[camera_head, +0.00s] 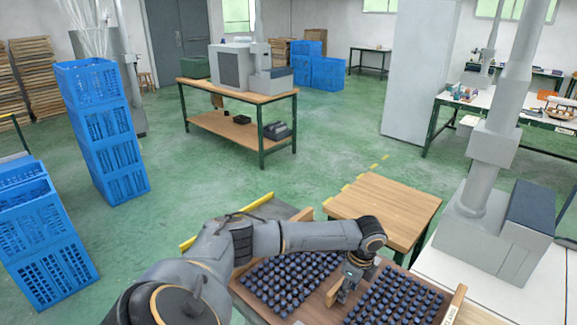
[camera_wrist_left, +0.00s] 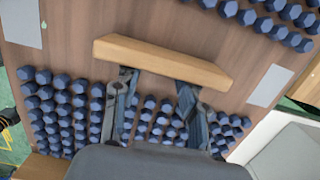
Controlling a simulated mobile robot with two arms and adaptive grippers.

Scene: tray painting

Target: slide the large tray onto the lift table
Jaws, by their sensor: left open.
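The large tray (camera_head: 297,311) is brown wood and carries rows of dark blue faceted pieces. It lies at the bottom centre of the head view, and its surface fills much of the left wrist view (camera_wrist_left: 70,50). A light wooden bar (camera_wrist_left: 160,62) crosses its bare middle strip. My left gripper (camera_head: 338,296) points down over this strip. In the wrist view its two fingers (camera_wrist_left: 156,84) are apart, with their tips at the bar's near edge; I cannot tell whether they touch it. My right gripper is out of view.
A wooden-topped table (camera_head: 385,208) stands just beyond the tray; I cannot tell whether it is the lift table. A grey surface with a yellow edge (camera_head: 272,209) shows left of it. A white table with a grey machine (camera_head: 492,240) stands right. Blue crates (camera_head: 108,135) stand left. Green floor is open beyond.

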